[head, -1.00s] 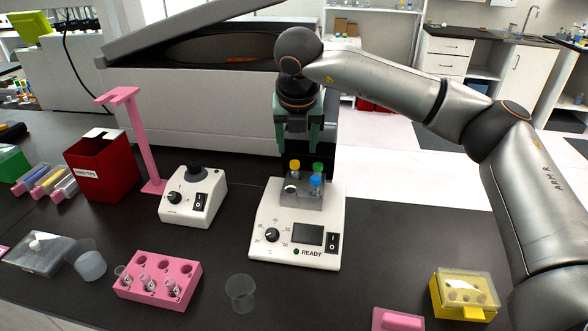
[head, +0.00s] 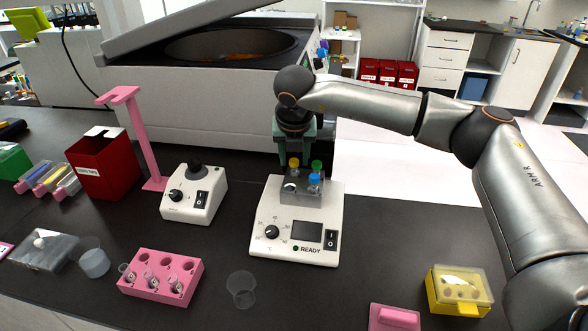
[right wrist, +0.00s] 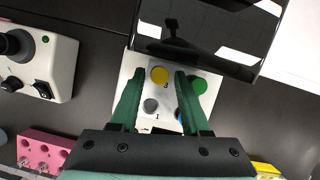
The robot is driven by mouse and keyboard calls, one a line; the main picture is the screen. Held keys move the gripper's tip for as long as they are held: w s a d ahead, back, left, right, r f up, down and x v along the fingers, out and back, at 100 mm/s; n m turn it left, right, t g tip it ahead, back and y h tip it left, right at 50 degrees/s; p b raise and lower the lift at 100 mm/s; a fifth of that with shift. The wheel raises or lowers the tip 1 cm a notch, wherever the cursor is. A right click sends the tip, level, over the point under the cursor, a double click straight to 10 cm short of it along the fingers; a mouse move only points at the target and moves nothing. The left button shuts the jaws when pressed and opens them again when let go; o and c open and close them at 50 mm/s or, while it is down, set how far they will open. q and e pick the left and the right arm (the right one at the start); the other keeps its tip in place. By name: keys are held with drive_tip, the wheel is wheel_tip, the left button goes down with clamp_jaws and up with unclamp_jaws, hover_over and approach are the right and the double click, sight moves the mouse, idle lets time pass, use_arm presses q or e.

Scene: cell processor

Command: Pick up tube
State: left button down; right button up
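Tubes with yellow (head: 294,162), green (head: 316,165) and blue (head: 314,179) caps stand upright in the grey block (head: 290,196) on the white heater (head: 300,222). My right gripper (head: 293,154), with green fingers, points down just above and behind the block. In the right wrist view the open fingers (right wrist: 159,78) lie either side of the yellow cap (right wrist: 160,75), with a gap on both sides. The green cap (right wrist: 199,84) is just outside the right finger. The blue cap (right wrist: 180,118) is partly hidden by that finger. My left gripper is not in view.
A pink rack (head: 160,277) with several small tubes stands front left, beside an empty clear cup (head: 241,289). A white knobbed device (head: 193,194) is left of the heater. A large machine with a raised lid (head: 200,110) stands behind. A yellow box (head: 459,292) is front right.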

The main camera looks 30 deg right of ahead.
clamp_jaws()
drive_tip(key=shift+r, duration=0.15)
idle(0.4)
